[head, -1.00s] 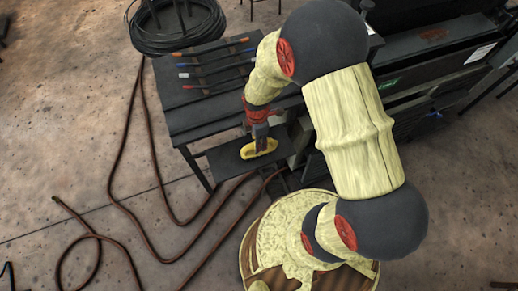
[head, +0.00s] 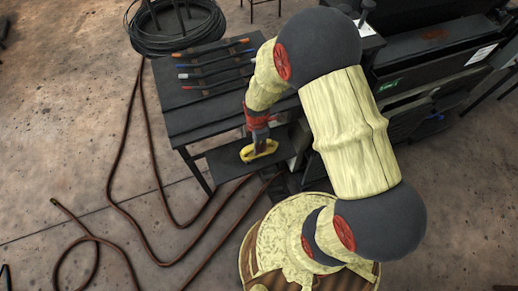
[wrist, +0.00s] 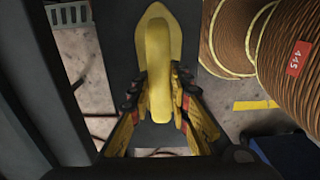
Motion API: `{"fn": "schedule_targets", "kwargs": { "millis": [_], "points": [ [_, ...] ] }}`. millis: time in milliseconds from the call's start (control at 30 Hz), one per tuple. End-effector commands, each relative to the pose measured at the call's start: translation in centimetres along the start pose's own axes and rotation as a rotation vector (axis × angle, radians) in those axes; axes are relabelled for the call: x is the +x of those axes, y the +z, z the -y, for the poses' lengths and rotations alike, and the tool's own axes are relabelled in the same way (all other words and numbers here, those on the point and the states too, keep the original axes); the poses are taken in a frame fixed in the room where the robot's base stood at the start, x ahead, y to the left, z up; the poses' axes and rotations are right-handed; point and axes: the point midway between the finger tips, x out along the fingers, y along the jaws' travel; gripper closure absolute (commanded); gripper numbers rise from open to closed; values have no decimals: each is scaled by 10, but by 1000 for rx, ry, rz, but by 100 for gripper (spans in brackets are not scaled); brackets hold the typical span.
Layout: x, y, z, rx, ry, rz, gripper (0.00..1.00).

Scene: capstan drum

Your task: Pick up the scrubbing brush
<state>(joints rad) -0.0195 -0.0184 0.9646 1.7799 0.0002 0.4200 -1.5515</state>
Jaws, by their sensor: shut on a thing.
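The scrubbing brush is a yellow, elongated piece with a raised handle. In the head view the brush (head: 259,151) is at the dark lower shelf (head: 225,165) on the near side of the black table. My gripper (head: 261,143) is right above it, pointing down. In the wrist view the brush (wrist: 159,55) runs lengthwise up the middle, and my gripper (wrist: 159,105) has one finger on each side of its handle, shut on it. I cannot tell whether the brush is clear of the shelf. Its underside is hidden.
The black table (head: 180,118) carries several thin tools with coloured handles. A black cable coil (head: 178,25) stands behind it. A brown hose (head: 120,150) loops over the floor at left. In the wrist view, a rope-wound drum (wrist: 285,50) stands close at right.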

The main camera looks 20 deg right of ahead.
Motion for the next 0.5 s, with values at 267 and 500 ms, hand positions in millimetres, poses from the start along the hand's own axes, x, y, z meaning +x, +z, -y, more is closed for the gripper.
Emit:
{"fn": "schedule_targets", "kwargs": {
  "millis": [267, 500],
  "points": [
    [0, 0, 0, 0, 0, 0, 100],
    [-2, 0, 0, 0, 1, 0, 100]
  ]
}}
